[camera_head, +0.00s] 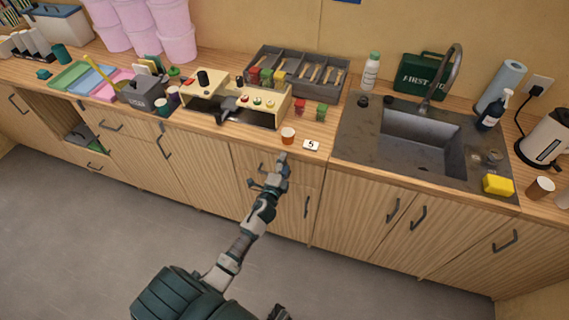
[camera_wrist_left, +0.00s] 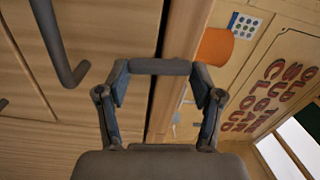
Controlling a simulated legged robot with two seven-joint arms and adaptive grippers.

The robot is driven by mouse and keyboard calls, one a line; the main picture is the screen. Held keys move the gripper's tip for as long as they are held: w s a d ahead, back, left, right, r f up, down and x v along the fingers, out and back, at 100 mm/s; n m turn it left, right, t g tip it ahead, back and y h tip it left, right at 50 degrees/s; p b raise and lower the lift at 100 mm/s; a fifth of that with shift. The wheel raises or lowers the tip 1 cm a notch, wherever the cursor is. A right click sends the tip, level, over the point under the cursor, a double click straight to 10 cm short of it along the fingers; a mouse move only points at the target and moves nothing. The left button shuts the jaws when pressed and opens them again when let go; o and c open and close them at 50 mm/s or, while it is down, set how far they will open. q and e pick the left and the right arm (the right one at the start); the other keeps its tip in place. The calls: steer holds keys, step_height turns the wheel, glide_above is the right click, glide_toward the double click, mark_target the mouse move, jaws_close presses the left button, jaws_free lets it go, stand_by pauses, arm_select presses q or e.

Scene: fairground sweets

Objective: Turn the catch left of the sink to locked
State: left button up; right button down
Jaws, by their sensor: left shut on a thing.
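My left gripper (camera_head: 281,160) reaches to the wooden front left of the sink (camera_head: 420,137), just below the counter edge. In the left wrist view, my left gripper (camera_wrist_left: 160,72) has its two fingers on either end of a short dark grey bar (camera_wrist_left: 160,67), which I take to be the catch. The gripper is shut on it. In the head view the hand hides the catch, so I cannot read its turn position. A dark part at the bottom edge of the head view may be my right gripper (camera_head: 279,313); its fingers are not clear.
A dark handle (camera_wrist_left: 60,45) juts out nearby. The floor in front is clear.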

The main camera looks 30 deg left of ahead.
arm_select(q)
steer(key=shift+s+f+m, duration=0.1)
steer(key=shift+f+m, duration=0.25)
steer(key=shift+m, duration=0.25)
steer(key=o, duration=1)
steer(key=shift+o, duration=0.7)
steer(key=shift+a, duration=0.1)
steer(key=shift+s+r, duration=0.1)
steer(key=v, duration=1.1)
steer(key=shift+s, duration=0.25)
